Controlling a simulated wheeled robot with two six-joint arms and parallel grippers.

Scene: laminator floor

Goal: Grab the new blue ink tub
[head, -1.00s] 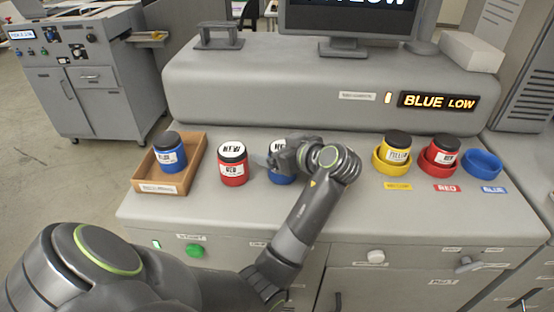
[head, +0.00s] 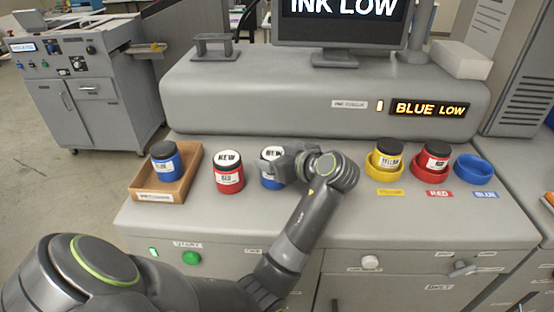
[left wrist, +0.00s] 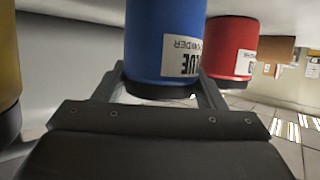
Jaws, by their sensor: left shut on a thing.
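The new blue ink tub (head: 272,182) has a white lid label and stands on the grey counter, right of the new red tub (head: 229,182). My left gripper (head: 272,167) is shut around the blue tub's side and hides part of it. In the left wrist view the blue tub (left wrist: 165,35) sits between the two fingers, appearing upside down. The red tub (left wrist: 230,45) shows beside it there. I cannot tell any gap between the blue tub and the counter. My right gripper is not in view.
A wooden tray (head: 160,196) at left holds another blue tub (head: 166,161). At right, the yellow holder (head: 384,172) and red holder (head: 431,176) contain tubs; the blue holder (head: 474,170) is empty. The monitor (head: 342,22) and machine housing (head: 270,100) stand behind.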

